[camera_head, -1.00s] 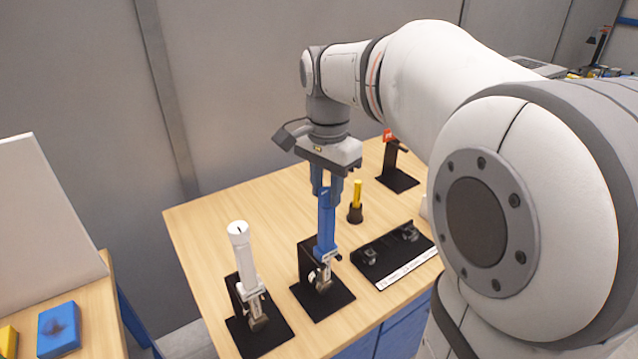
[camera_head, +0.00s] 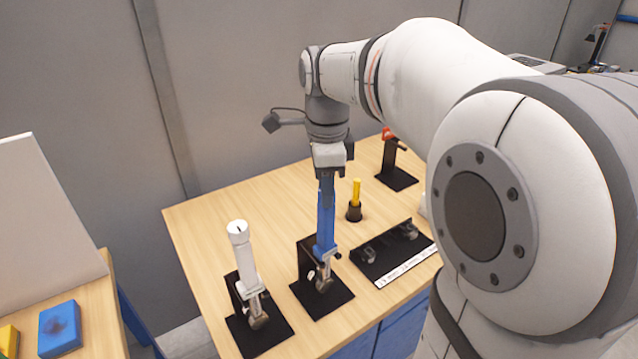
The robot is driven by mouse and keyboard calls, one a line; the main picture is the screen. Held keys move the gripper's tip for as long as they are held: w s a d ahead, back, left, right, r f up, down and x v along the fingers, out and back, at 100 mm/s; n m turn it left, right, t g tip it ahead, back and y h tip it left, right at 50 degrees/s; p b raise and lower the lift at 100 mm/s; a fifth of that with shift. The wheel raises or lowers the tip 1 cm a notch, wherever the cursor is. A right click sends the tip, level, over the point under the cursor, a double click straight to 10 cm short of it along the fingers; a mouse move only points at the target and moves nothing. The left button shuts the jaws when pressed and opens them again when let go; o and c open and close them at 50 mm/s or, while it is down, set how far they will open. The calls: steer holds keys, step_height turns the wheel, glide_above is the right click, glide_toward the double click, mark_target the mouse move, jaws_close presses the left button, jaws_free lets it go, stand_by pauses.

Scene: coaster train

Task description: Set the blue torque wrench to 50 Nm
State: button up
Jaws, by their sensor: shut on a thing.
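The blue torque wrench (camera_head: 325,232) stands upright, handle up, in a black stand (camera_head: 322,294) near the front of the wooden table. My gripper (camera_head: 327,190) points straight down above it and is shut on the top of its blue handle. The fingers cover the handle's upper end. The scale and its setting are too small to read in this view.
A white torque wrench (camera_head: 245,262) stands in a similar black stand just to the left. A yellow-handled tool (camera_head: 356,194) stands behind to the right. A black tray (camera_head: 395,254) with small metal parts lies to the right. An orange-topped black stand (camera_head: 393,165) is at the back.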

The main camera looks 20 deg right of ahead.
stand_by(0.3)
steer(key=o, duration=1)
step_height(320, 180, up, 8)
steer(key=shift+f, duration=0.1)
stand_by(0.3)
